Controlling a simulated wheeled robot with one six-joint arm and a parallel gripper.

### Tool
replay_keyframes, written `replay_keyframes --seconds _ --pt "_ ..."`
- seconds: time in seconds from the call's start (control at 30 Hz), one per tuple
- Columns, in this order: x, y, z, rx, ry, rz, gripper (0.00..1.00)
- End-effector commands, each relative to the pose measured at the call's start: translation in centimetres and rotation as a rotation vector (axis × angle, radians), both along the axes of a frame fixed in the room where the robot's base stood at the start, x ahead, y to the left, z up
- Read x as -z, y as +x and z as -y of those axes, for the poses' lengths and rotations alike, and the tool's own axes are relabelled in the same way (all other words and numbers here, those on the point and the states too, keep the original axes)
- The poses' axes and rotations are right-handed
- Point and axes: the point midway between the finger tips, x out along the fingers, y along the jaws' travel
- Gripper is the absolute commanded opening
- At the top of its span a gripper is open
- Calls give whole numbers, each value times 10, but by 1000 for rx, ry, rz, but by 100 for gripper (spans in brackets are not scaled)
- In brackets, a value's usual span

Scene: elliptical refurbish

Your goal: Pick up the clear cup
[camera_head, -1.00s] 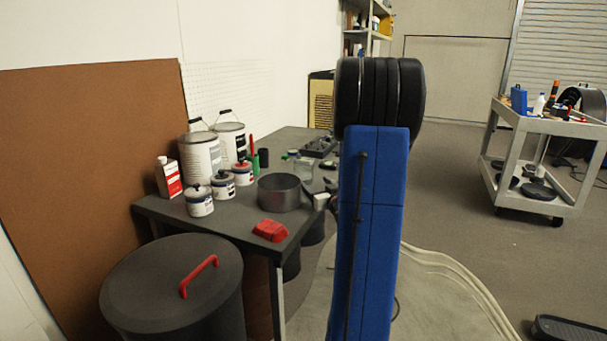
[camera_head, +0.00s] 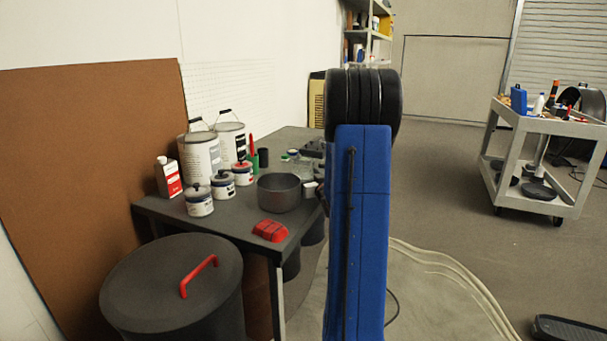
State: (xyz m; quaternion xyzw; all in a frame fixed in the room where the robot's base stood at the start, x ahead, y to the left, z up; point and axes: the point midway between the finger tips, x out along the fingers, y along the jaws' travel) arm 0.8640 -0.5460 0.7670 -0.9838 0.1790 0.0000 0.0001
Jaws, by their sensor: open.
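The clear cup (camera_head: 298,169) stands on the dark workbench (camera_head: 240,232), behind and to the right of a grey metal pot (camera_head: 278,193). It is small and faint, and its right side is hard to make out. My gripper (camera_head: 315,172) shows only in part at the left edge of my blue arm, close to the right of the cup. The arm hides most of it. It is open, and I cannot tell whether it touches the cup or whether its fingers are around it.
A red block (camera_head: 270,231) lies at the bench's front edge. Small paint cans (camera_head: 199,202), large cans (camera_head: 200,157) and a red-and-white bottle (camera_head: 168,177) stand to the left. A lidded bin (camera_head: 172,285) stands in front. A grey cart (camera_head: 540,122) is at the right.

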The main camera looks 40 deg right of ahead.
Motion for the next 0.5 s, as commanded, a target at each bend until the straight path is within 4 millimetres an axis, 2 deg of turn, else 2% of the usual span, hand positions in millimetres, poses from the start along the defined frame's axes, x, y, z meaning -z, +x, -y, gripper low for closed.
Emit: replay_keyframes --seconds 0.1,0.23,0.27,0.5 --pt "0 0 0 0 0 0 70" --pt "0 0 0 0 0 0 39" --pt "0 0 0 0 0 0 35" --pt "0 0 0 0 0 0 35"
